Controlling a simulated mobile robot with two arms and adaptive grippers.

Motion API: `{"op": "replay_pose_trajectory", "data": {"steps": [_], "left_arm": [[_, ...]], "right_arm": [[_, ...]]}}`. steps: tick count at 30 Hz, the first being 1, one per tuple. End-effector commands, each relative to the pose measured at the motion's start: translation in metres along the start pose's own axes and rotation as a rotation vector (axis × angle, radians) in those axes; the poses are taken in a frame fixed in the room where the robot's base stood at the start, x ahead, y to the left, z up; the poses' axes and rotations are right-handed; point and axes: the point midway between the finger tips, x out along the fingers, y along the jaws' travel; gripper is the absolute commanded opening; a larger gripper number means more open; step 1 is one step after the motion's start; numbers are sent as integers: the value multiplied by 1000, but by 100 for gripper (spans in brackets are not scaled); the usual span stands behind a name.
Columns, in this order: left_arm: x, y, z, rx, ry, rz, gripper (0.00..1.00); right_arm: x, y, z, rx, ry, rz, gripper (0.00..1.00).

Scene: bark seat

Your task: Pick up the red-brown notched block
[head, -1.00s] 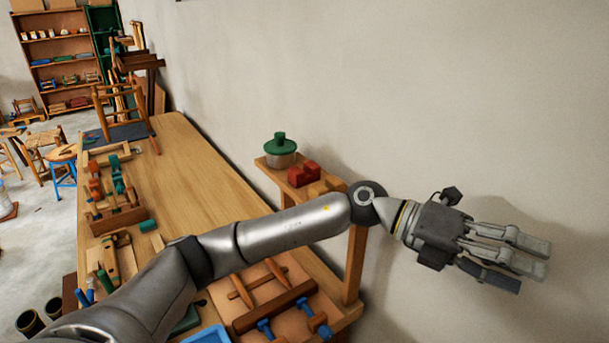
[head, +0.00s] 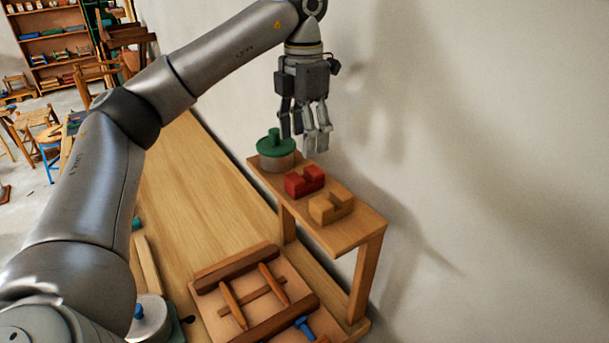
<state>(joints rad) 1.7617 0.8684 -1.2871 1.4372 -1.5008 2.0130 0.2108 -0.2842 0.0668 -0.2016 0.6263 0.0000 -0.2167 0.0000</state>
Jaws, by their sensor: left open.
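The red-brown notched block (head: 304,182) sits on a narrow raised wooden shelf (head: 366,222) against the wall. It lies between a green-lidded round pot (head: 276,152) and a yellow-brown notched block (head: 331,206). My left gripper (head: 312,143) hangs with its fingers pointing down, open and empty. In the picture its fingertips are just above the red-brown block and beside the pot lid; I cannot tell the exact gap. My right gripper is not in view.
Below the shelf on the bench (head: 195,195) lies a wooden frame with spindles (head: 255,290) and a blue-headed clamp. The shelf's legs stand near the bench edge. The bench's middle is mostly clear.

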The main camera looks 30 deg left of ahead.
Motion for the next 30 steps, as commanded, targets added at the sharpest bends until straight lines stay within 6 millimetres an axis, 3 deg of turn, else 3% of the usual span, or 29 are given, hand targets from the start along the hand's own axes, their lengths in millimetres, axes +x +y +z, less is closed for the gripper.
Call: {"op": "replay_pose_trajectory", "data": {"steps": [3, 7, 11, 20, 30], "left_arm": [[19, 0, 0, 1, 4, -4, 61], [34, -1, 0, 1, 3, -4, 61], [44, -1, 0, 1, 1, -4, 61], [58, -1, 0, 1, 3, -4, 61], [97, -1, 1, 1, 1, -4, 61]], "right_arm": [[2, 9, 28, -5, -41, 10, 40], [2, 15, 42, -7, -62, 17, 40], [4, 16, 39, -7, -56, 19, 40], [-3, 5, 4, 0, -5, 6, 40], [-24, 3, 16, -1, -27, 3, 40]]}}
